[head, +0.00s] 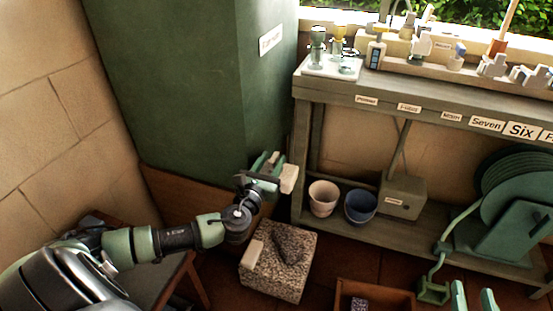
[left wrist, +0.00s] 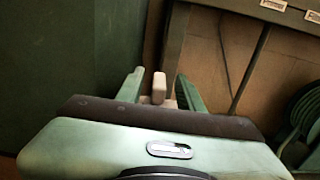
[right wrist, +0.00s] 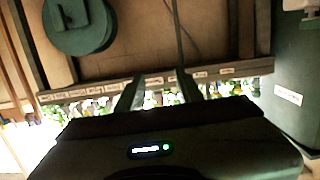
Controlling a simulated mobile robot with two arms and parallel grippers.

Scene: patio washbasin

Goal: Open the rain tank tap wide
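The rain tank (head: 190,80) is a tall dark green box at the left of the head view; it also fills the left of the left wrist view (left wrist: 60,60). A pale block-like piece (head: 289,178), apparently the tap handle, sticks out near the tank's lower right corner. In the left wrist view the pale piece (left wrist: 159,88) stands between my left fingers with gaps on both sides. My left gripper (head: 268,170) is open there; contact cannot be told. The tap's body is hidden. My right gripper (head: 474,297) is open and empty at the lower right.
A grey bench (head: 430,110) with labels stands right of the tank. Two pots (head: 323,198) and a grey box (head: 402,196) sit on its lower shelf. A green hose reel (head: 515,205) is at the right. A speckled stone block (head: 278,265) is below my left gripper.

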